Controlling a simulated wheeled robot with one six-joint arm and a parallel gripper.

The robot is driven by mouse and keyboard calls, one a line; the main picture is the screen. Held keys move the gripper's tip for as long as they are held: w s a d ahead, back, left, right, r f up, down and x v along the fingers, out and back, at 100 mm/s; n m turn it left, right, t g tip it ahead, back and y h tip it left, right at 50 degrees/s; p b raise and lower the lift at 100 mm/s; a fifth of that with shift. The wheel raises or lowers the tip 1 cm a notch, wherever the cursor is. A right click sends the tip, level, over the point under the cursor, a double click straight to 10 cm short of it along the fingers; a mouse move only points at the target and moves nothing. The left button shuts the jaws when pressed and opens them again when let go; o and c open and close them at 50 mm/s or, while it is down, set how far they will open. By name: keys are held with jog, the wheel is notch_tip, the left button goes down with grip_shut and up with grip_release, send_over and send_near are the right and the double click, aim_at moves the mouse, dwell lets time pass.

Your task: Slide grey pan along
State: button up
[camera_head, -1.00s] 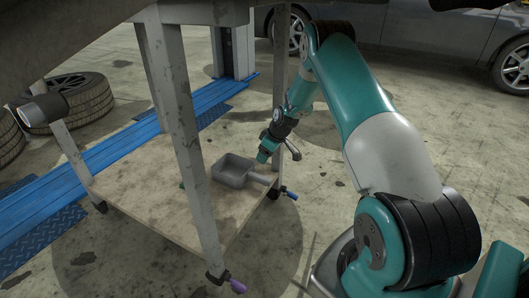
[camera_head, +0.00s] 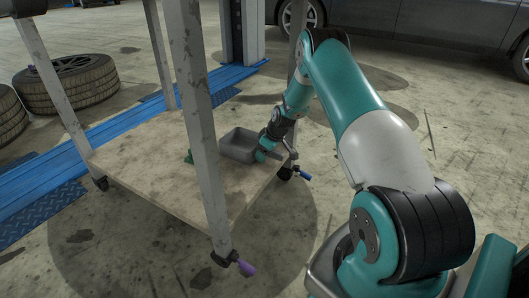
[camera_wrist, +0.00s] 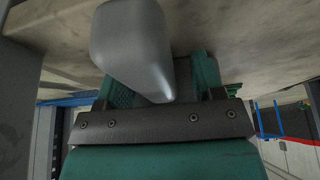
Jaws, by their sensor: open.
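The grey pan (camera_head: 238,146), a shallow rectangular tray with a short handle, sits on the wooden lower shelf (camera_head: 150,195) of a metal-legged cart, near its right edge. My gripper (camera_head: 262,154) is down at the pan's handle side and partly covers the handle. In the wrist view, the grey handle (camera_wrist: 138,45) runs between the two green fingers of my open gripper (camera_wrist: 162,80). I cannot tell whether the fingers touch it.
A painted cart leg (camera_head: 196,110) stands in front of the shelf, left of the pan. Casters with a blue lever (camera_head: 303,174) and purple lever (camera_head: 245,268) are at the corners. Tyres (camera_head: 68,85) lie at left.

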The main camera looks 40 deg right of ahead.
jog(key=shift+d, duration=0.1)
grip_shut()
jog(key=shift+s+a+r+p, duration=0.2)
jog(key=shift+a+p, duration=0.25)
jog(key=shift+a, duration=0.1)
jog(key=shift+s+a+p, duration=0.25)
jog(key=shift+a+p, duration=0.15)
jog(key=shift+a, duration=0.25)
jog(key=shift+s+a+p, duration=0.25)
jog(key=shift+a+p, duration=0.1)
jog(key=shift+a, duration=0.35)
jog(key=shift+s+a+p, duration=0.25)
jog(key=shift+a+p, duration=0.15)
jog(key=shift+a, duration=0.25)
jog(key=shift+s+a+f+p, duration=0.1)
jog(key=shift+s+a+p, duration=0.7)
jog(key=shift+a, duration=1.25)
jog(key=shift+s+a+f+p, duration=0.1)
jog(key=shift+s+a+p, duration=0.7)
jog(key=shift+a, duration=1.25)
jog(key=shift+s+a+p, duration=0.65)
jog(key=shift+a+p, duration=0.25)
jog(key=shift+a, duration=1.15)
grip_release()
